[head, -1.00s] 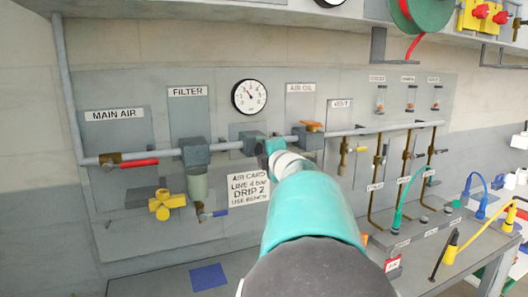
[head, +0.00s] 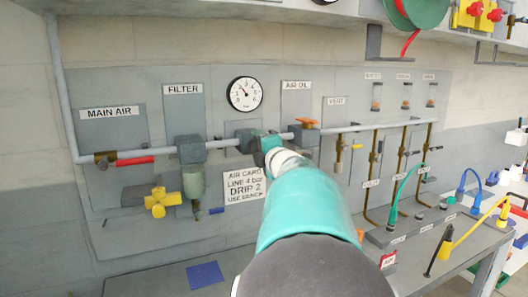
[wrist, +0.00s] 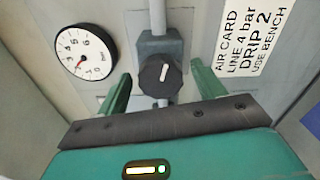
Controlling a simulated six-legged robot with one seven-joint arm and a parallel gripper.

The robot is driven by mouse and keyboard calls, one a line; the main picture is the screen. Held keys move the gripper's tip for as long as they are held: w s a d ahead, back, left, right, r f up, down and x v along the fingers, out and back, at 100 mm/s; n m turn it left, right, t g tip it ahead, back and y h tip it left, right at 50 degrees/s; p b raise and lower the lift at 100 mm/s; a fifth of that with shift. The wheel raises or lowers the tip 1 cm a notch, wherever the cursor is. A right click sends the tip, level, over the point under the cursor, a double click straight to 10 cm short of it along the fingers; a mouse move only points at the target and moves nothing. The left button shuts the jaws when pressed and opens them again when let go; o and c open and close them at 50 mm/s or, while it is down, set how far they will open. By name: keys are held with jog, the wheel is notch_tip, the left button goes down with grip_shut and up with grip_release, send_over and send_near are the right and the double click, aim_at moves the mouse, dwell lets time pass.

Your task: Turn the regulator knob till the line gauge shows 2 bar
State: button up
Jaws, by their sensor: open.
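The regulator (head: 246,136) sits on the grey air pipe below the line gauge (head: 245,94). In the wrist view its dark knob (wrist: 161,76) faces me, with a white mark tilted slightly off upright. My gripper (wrist: 160,90) is open, with one green finger on each side of the knob and gaps visible. In the head view my gripper (head: 268,148) partly hides the regulator.
A card (head: 244,186) reading "LINE 4 bar, DRIP 2" hangs below. The filter (head: 191,150) with its bowl is to the left, and the air oil unit (head: 306,134) with an orange top is to the right. A yellow handwheel (head: 162,202) is lower left.

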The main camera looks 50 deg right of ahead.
jog(key=v, duration=1.3)
jog(key=shift+s, duration=0.25)
jog(key=shift+a+f, duration=0.1)
jog(key=shift+a, duration=0.05)
jog(key=w+a+f+m+g+y, duration=0.1)
jog(key=w+a+f+m, duration=0.15)
jog(key=a, duration=0.25)
jog(key=w+a+f+m+g, duration=0.1)
jog(key=w+a+f+m, duration=0.1)
jog(key=a+f+m, duration=0.3)
jog(key=w+a+f+m+g+y, duration=0.1)
jog(key=w+a+m+g, duration=0.15)
jog(key=a, duration=0.35)
jog(key=s+a+f+m+g+y, duration=0.2)
jog(key=a+f, duration=0.4)
jog(key=a, duration=0.6)
jog(key=s+a+f+m+g+y, duration=0.1)
jog(key=s+a+f+g+y, duration=0.2)
jog(key=a, duration=1)
notch_tip(320, 180, down, 5)
jog(key=s+y, duration=0.2)
jog(key=s, duration=0.1)
jog(key=shift+r+m, duration=0.2)
jog(key=shift+m, duration=0.2)
jog(key=shift+w, duration=0.1)
